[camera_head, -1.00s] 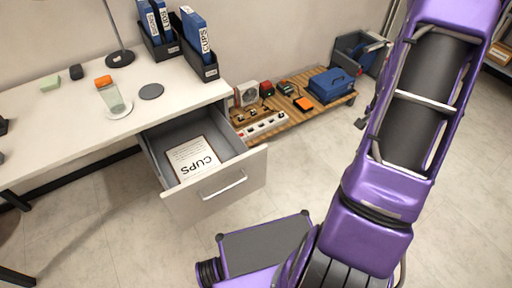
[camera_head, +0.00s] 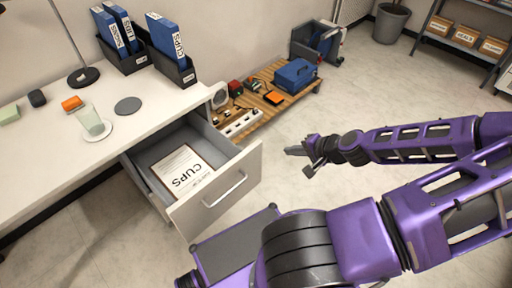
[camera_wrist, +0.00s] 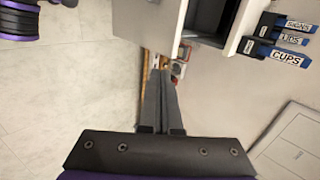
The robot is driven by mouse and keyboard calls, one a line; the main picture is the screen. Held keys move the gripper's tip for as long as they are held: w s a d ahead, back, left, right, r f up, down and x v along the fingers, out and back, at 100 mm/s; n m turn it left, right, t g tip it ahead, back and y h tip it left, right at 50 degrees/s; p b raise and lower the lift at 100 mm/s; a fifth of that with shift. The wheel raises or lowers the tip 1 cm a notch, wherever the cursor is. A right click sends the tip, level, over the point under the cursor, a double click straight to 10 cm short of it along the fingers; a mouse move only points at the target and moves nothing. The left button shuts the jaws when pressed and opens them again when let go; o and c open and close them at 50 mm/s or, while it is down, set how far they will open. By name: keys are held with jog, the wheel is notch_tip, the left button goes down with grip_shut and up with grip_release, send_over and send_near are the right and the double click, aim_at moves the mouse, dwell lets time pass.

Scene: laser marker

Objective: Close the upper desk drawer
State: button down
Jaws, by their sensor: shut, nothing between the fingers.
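The upper desk drawer (camera_head: 229,199) is pulled out from under the white desk (camera_head: 148,117). Its light front panel carries a bar handle (camera_head: 225,190), and a sheet labelled CUPS (camera_head: 182,172) lies inside. My gripper (camera_head: 290,151) is in the air to the right of the drawer front, apart from it, pointing left. Its fingers are shut and empty. In the wrist view the shut fingers (camera_wrist: 160,82) point toward the floor and low shelf, with the drawer front (camera_wrist: 151,22) at the top.
A low wooden platform (camera_head: 262,99) with a blue toolbox (camera_head: 295,74) and small devices stands behind the drawer. Floor right of the drawer is clear.

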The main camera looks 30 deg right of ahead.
jog(key=b, duration=0.3)
send_near(259, 147)
jog(key=s+f+x, duration=0.1)
jog(key=x, duration=0.4)
jog(key=shift+w+a+r+m, duration=0.1)
jog(key=shift+w+r+m, duration=0.05)
jog(key=shift+w, duration=0.25)
jog(key=shift+w+a+r+m, duration=0.1)
jog(key=shift+w+r+m, duration=0.1)
jog(key=shift+w, duration=0.2)
